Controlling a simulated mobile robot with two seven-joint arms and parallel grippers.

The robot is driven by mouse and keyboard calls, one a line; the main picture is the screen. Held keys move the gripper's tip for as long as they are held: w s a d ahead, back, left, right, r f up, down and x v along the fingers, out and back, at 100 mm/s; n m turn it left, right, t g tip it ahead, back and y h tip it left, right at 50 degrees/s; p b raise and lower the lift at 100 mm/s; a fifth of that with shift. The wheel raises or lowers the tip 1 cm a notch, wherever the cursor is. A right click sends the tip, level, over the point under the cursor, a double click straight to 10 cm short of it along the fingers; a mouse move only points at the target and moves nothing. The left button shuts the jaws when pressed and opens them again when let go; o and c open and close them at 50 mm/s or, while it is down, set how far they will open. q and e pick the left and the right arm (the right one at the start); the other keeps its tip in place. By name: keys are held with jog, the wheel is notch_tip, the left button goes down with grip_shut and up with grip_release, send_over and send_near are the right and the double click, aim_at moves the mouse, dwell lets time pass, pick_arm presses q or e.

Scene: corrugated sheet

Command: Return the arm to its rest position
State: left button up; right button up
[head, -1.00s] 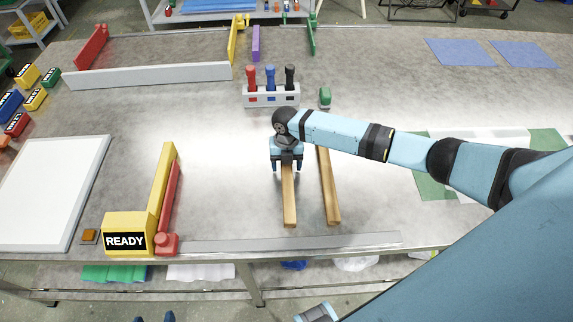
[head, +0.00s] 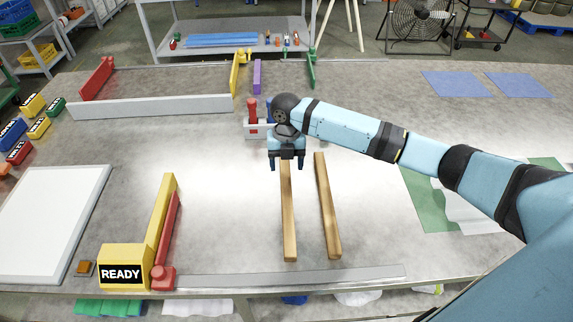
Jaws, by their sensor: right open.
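My right arm (head: 350,131) reaches in from the right over the table. My right gripper (head: 287,163) is open, its fingers pointing down at the far end of the left wooden strip (head: 289,215). The fingers show on either side of the strip; I cannot tell how high they are above it. A second wooden strip (head: 328,205) lies to the right, roughly parallel and apart from the gripper. My left gripper is not in view.
A grey-white rack with red and blue handles (head: 252,116) stands behind my gripper, partly hidden by the arm. A yellow READY block (head: 124,268) and white panel (head: 48,220) are at left. Blue sheets (head: 455,84) lie far right. The table (head: 225,200) is bare left of the strips.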

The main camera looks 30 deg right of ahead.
jog(key=s+a+f+m+t+y+p, duration=0.1)
jog(key=s+a+f+m+t, duration=0.1)
jog(key=s+a+f+m, duration=0.1)
jog(key=s+a+f+m+t+y+p, duration=0.1)
jog(key=s+a+f+m+y, duration=0.1)
jog(key=s+a+f+m, duration=0.1)
jog(key=s+a+f+m+t+y+p, duration=0.1)
jog(key=s+a+f+m+t+p, duration=0.1)
jog(key=s+a+m, duration=0.3)
jog(key=shift+s+a+f+m+t, duration=0.15)
jog(key=shift+a+f+m, duration=0.2)
jog(key=shift+a, duration=0.25)
jog(key=shift+s+a+f+m+t, duration=0.15)
jog(key=shift+a+f+m, duration=0.1)
jog(key=shift+a+m, duration=0.25)
jog(key=s+m+t+p, duration=0.1)
jog(key=s+m, duration=0.2)
jog(key=m, duration=0.1)
jog(key=s+m+t, duration=0.2)
jog(key=s+m, duration=0.1)
jog(key=m, duration=0.1)
jog(key=shift+s+r+y+p, duration=0.2)
jog(key=shift+s+y+p, duration=0.1)
jog(key=shift+s+p, duration=0.1)
jog(key=s+d+r+m+t+h+p, duration=0.1)
jog(key=s+d+r+m+t+h, duration=0.1)
jog(key=s+m, duration=0.5)
jog(key=shift+s+d+t, duration=0.5)
jog(key=shift+d+t, duration=0.3)
jog(key=shift+d, duration=0.4)
